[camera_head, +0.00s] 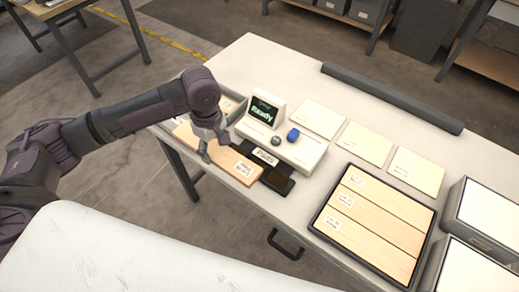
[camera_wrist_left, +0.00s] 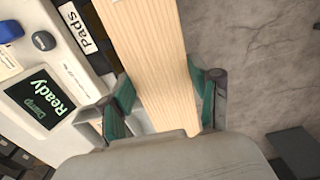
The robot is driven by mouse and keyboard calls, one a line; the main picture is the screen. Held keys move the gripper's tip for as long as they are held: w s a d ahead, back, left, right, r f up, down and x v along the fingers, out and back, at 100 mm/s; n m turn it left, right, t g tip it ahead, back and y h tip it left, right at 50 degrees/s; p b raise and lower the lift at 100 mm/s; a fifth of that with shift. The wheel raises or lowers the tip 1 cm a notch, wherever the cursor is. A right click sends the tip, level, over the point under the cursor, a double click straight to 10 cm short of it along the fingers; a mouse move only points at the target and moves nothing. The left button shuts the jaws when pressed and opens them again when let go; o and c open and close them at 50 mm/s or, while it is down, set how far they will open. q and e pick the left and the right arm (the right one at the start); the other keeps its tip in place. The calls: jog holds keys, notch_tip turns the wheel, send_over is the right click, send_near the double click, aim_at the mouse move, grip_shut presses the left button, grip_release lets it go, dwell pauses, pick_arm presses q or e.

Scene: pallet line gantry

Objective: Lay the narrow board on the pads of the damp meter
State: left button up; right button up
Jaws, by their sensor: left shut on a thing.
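The narrow board (camera_head: 232,167) is pale wood with a white label near its right end. My left gripper (camera_head: 214,148) is shut on it; in the left wrist view, green-padded fingers (camera_wrist_left: 162,100) press both long edges of the board (camera_wrist_left: 150,55). The damp meter (camera_head: 302,153) is a white box whose screen (camera_head: 265,110) reads "Ready"; its screen also shows in the left wrist view (camera_wrist_left: 42,102). Its dark pads (camera_head: 276,180) lie in front, by a "Pads" label. The board's right end is at the pads' left side; I cannot tell whether they touch. My right gripper is not in view.
A grey-walled tray (camera_head: 240,98) is partly hidden behind my left arm. A dark tray (camera_head: 426,243) with three labelled boards stands right. Cream panels (camera_head: 364,144) lie behind, before a long grey bar (camera_head: 392,97). Grey boxes (camera_head: 485,220) stand at far right.

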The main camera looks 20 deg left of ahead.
aim_at(256, 161)
pick_arm(q)
jog(key=w+d+f, duration=0.1)
jog(key=d, duration=0.1)
jog(key=w+d+f+p, duration=0.1)
jog(key=w+d+f, duration=0.1)
jog(key=d, duration=0.1)
jog(key=w+d+f, duration=0.1)
jog(key=d+f, duration=0.1)
jog(key=shift+w+d, duration=0.3)
jog(key=shift+d, duration=0.1)
jog(key=shift+w+d+f, duration=0.6)
jog(key=shift+d+f, duration=0.05)
jog(key=shift+d, duration=0.15)
jog(key=shift+d+f, duration=0.1)
jog(key=shift+f, duration=0.1)
notch_tip(256, 161, down, 3)
jog(key=shift+f+p, duration=0.1)
jog(key=shift+p, duration=0.55)
jog(key=shift+f, duration=0.35)
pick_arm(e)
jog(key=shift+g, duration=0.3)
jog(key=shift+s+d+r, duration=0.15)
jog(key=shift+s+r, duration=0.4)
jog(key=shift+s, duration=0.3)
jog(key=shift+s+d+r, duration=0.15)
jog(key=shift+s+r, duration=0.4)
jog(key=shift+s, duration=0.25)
pick_arm(q)
jog(key=shift+f, duration=0.1)
